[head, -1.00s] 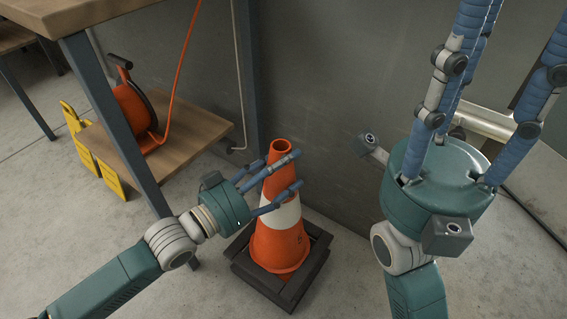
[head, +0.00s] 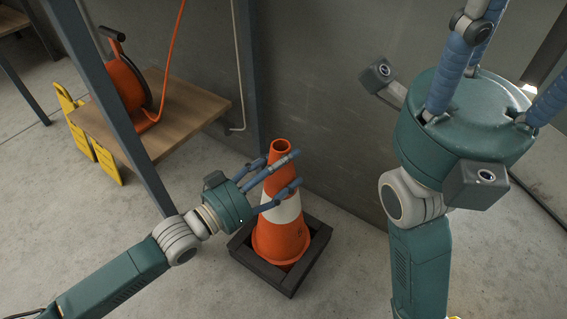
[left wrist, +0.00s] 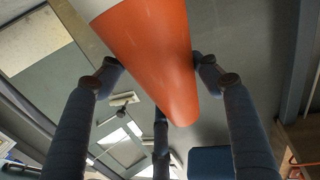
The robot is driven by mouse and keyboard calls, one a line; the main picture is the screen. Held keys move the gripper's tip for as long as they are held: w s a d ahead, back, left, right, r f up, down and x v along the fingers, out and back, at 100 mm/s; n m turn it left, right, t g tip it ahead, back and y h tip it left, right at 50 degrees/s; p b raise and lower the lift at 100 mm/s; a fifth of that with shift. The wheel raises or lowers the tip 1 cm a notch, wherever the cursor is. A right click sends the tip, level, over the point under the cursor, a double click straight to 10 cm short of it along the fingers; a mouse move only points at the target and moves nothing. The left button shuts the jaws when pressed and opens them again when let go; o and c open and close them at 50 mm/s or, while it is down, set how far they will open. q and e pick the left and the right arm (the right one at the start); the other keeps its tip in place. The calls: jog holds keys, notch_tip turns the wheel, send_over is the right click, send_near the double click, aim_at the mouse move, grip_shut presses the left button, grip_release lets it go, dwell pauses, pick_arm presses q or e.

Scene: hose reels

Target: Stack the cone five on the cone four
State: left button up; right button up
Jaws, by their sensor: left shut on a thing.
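An orange cone with a white band (head: 285,208) stands upright on the floor in the middle of the head view. Its foot sits within a dark square base (head: 258,272). My left gripper (head: 275,172) comes in from the left and is shut around the cone's upper part, below the open tip. The cone's orange surface (left wrist: 155,55) fills the upper middle of the left wrist view between the fingers. Only one cone outline shows; a second cone under it is hidden, and no numbers are readable. My right gripper (head: 485,60) is raised at the right, its fingertips out of frame.
A wooden shelf (head: 190,108) with dark metal legs stands at the left, bearing an orange hose reel (head: 125,85). Yellow panels (head: 107,163) stand beside it. A grey wall (head: 330,90) rises behind the cone. Bare floor lies left of the cone.

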pick_arm(q)
jog(key=shift+f, duration=0.35)
jog(key=o, duration=2)
jog(key=shift+f, duration=0.1)
jog(key=shift+f, duration=0.3)
jog(key=v, duration=0.8)
jog(key=r+v, duration=0.1)
jog(key=v, duration=0.3)
